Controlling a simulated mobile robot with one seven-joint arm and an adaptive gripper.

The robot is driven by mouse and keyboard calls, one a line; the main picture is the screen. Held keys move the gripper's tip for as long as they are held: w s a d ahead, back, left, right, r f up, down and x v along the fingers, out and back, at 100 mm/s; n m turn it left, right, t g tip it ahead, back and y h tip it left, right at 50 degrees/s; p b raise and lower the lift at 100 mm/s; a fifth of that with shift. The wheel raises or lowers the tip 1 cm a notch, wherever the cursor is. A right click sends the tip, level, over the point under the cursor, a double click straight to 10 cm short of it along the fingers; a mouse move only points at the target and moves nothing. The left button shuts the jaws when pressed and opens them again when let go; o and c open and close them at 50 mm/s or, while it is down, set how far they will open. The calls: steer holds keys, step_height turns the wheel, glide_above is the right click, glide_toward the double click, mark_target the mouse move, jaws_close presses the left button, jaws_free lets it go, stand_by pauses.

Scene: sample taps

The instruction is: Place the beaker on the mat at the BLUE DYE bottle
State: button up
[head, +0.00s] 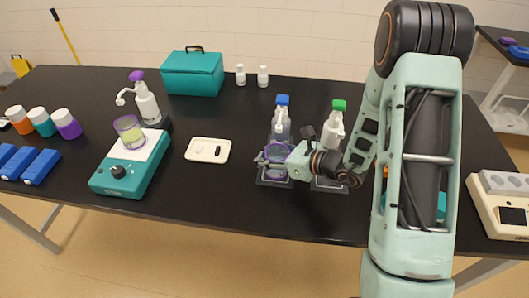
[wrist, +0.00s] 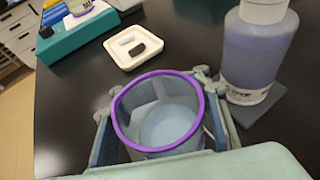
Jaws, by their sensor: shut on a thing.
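My gripper (wrist: 160,120) is shut around a clear beaker (wrist: 165,122) with a purple rim, one finger on each side. In the head view the beaker (head: 277,152) is upright in front of the blue-capped bottle (head: 281,126), which holds bluish liquid. That bottle also shows in the wrist view (wrist: 257,55), on a grey base; its label is not clearly readable. A dark mat (head: 273,181) lies below the beaker in the head view. I cannot tell whether the beaker touches it. The beaker's bottom looks pale blue; its contents are unclear.
A green-capped bottle (head: 333,130) stands close on the right, with another dark mat (head: 328,187) before it, partly behind my arm. A white dish (head: 208,150) and a teal stirrer (head: 121,182) bearing another purple-rimmed beaker (head: 131,133) are left. Table between dish and mats is clear.

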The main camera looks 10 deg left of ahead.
steer(key=o, duration=1.6)
steer(key=shift+f, duration=0.1)
steer(key=shift+o, duration=0.2)
steer(key=shift+r+p, duration=0.3)
steer(key=shift+p, duration=0.05)
steer(key=b+v, duration=0.1)
steer(key=v, duration=1)
steer(key=shift+d+f, duration=0.1)
steer(key=shift+f, duration=0.05)
steer(key=shift+s+d+r, duration=0.2)
steer(key=shift+d, duration=0.15)
